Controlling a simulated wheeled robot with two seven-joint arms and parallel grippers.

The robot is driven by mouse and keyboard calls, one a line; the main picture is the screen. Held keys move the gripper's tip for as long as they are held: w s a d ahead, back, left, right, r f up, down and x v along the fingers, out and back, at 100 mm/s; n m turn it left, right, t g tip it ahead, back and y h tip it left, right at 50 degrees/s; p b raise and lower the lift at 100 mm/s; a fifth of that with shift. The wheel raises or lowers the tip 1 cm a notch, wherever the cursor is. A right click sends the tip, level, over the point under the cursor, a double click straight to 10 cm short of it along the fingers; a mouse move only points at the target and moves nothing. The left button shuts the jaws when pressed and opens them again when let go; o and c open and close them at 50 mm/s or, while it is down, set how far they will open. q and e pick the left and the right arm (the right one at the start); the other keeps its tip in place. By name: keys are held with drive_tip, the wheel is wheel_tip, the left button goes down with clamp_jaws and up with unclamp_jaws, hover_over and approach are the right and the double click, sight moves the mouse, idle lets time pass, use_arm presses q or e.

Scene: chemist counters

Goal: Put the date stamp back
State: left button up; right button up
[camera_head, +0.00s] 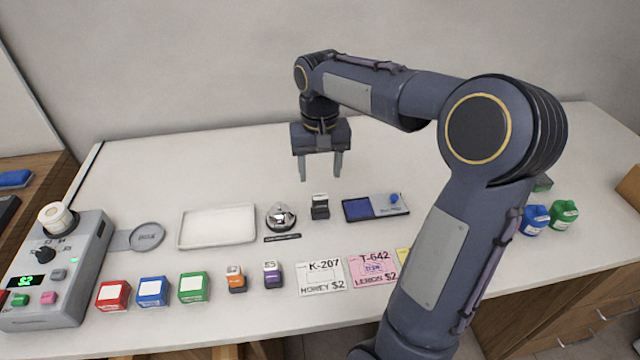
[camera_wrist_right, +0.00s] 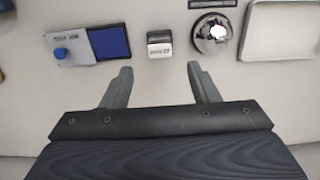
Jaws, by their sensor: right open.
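A small black stamp with a whitish top (camera_head: 320,206), which looks like the date stamp, stands upright on the white counter between the bell and the blue ink pad. It also shows in the right wrist view (camera_wrist_right: 160,44), its label too small to read for certain. My right gripper (camera_head: 321,178) points down with its fingers apart, empty, above the counter just behind the stamp. In the right wrist view the stamp lies just beyond the gap between the fingertips (camera_wrist_right: 159,68), not between them. The left gripper is out of view.
The bell (camera_head: 281,217) stands left of the stamp, the ink pad tray (camera_head: 376,207) right. A white tray (camera_head: 217,227) lies farther left. In front are coloured blocks, orange (camera_head: 236,279) and purple (camera_head: 273,275) stamps, and price cards (camera_head: 321,277). Ink bottles (camera_head: 534,220) stand right.

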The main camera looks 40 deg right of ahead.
drive_tip(key=s+a+f+n+t+y, duration=0.1)
drive_tip(key=s+a+n+t+y, duration=0.1)
drive_tip(key=s+a, duration=0.5)
drive_tip(key=s+a+f+n+t+y, duration=0.1)
drive_tip(key=s+a+n+t, duration=0.1)
drive_tip(key=s+a, duration=0.5)
drive_tip(key=shift+s+a+f+t+y+p, duration=0.25)
drive_tip(key=shift+s+t, duration=0.65)
drive_tip(key=shift+s, duration=1.5)
